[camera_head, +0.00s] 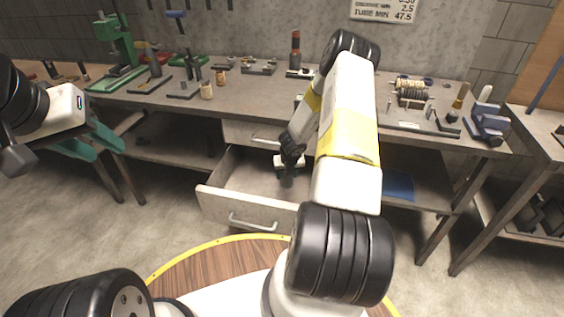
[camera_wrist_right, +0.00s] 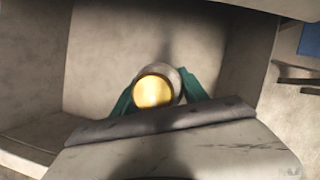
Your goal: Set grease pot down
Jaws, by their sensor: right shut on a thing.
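The grease pot (camera_wrist_right: 153,91) is a small round pot with yellow grease in its open top. My right gripper (camera_wrist_right: 158,96) is shut on it, with a teal finger on either side. In the head view my right gripper (camera_head: 287,178) is inside the outline of the open drawer (camera_head: 232,208), and my arm hides part of it. The pot is too small and dark there to make out clearly. I cannot tell whether the pot touches the drawer floor. My left gripper (camera_head: 106,149) is at the left, its teal fingers apart and empty, away from the drawer.
The workbench (camera_head: 262,95) above the drawer holds a green press (camera_head: 115,45), small jars (camera_head: 207,90), a dark bottle (camera_head: 295,50) and a blue vise (camera_head: 489,122). A blue item (camera_head: 398,185) lies on the lower shelf. The drawer's left part looks empty.

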